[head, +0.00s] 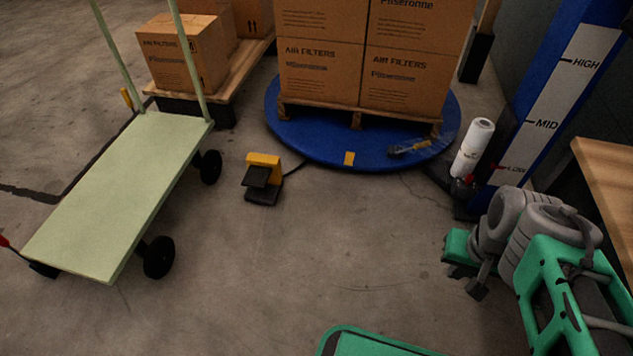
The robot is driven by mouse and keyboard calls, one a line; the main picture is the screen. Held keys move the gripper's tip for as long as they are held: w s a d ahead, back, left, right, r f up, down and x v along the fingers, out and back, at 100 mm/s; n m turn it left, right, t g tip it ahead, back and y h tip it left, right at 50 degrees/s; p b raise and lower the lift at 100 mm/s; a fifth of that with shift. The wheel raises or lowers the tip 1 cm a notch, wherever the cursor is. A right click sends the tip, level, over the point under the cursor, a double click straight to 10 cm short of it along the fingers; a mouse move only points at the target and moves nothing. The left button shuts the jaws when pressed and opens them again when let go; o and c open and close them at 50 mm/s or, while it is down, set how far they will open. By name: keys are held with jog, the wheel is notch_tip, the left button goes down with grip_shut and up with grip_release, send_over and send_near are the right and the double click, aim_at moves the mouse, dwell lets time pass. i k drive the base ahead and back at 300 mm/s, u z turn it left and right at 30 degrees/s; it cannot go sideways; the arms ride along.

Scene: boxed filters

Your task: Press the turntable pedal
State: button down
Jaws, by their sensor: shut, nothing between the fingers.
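The turntable pedal (262,180) is on the floor left of centre, a black foot plate under a yellow hood. A dark cable runs from it toward the turntable. The round blue turntable (300,135) has a yellow mark on its front edge and bears a wooden pallet stacked with air filter cartons (320,75). My gripper (477,288) is at the right, at the end of my folded green and grey arm. It is shut and empty, well apart from the pedal and to its right. Its fingertips are small and partly hard to make out.
A pale green platform cart (125,195) stands left of the pedal. Behind it, a pallet (228,75) holds boxes. A blue mast (545,95) with height marks and a white film roll (472,148) stand at the right. A wooden tabletop (610,175) is at the right edge. The central floor is clear.

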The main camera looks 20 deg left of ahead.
aim_at(256, 176)
jog(key=z, duration=0.15)
jog(key=k, duration=0.2)
jog(key=u, duration=1)
jog(key=i, duration=1.2)
jog(key=u, duration=1.45)
jog(key=i, duration=0.65)
jog(key=u, duration=0.25)
